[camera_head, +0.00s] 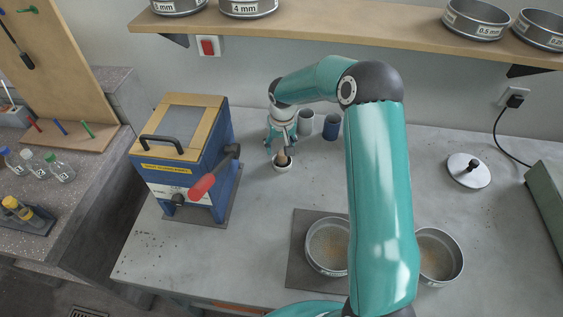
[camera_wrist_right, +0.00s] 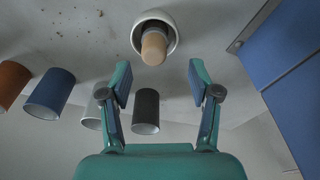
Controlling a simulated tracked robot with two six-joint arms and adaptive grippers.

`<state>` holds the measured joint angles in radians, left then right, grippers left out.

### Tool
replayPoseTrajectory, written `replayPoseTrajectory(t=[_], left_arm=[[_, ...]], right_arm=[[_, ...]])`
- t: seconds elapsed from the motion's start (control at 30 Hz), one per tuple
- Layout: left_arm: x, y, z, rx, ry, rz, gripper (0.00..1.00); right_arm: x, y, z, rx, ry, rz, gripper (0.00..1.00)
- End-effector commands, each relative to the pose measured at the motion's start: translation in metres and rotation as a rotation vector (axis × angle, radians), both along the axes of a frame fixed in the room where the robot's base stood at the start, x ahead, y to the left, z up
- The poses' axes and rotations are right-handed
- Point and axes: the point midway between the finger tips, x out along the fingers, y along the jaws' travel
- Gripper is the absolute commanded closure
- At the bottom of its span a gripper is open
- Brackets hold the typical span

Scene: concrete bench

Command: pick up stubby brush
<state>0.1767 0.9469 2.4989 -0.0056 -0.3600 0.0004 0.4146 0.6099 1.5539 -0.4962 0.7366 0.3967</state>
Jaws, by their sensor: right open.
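A short tan rounded handle (camera_head: 283,158) stands in a small white cup (camera_head: 282,168) on the bench, right of the blue machine. It is likely the stubby brush; no bristles show. In the right wrist view the handle (camera_wrist_right: 154,47) leans out of the white cup (camera_wrist_right: 170,23), just beyond the fingertips. My right gripper (camera_head: 281,147) is open and empty, close behind the cup in the head view. In the wrist view its fingers (camera_wrist_right: 160,76) are spread, with the handle roughly centred between them. My left gripper is not in view.
The blue machine (camera_head: 185,152) with a red-handled lever (camera_head: 202,187) stands left of the cup. A grey cup (camera_head: 305,123) and a blue cup (camera_head: 331,127) stand close to the right gripper. A sieve pan (camera_head: 313,249) sits at the front. Bench between is clear.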

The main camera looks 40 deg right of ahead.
Motion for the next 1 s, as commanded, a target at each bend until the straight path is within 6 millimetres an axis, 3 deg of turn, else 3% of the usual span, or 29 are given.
replayPoseTrajectory(t=[0.33,0.67,1.0], left_arm=[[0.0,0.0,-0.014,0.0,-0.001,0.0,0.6],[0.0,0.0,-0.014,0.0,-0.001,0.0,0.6],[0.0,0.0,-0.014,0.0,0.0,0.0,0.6]], right_arm=[[0.0,-0.008,-0.044,0.001,0.002,-0.002,0.38],[0.001,-0.009,-0.05,0.0,0.0,-0.002,0.4],[0.001,-0.009,-0.05,0.0,0.0,-0.001,0.96]])
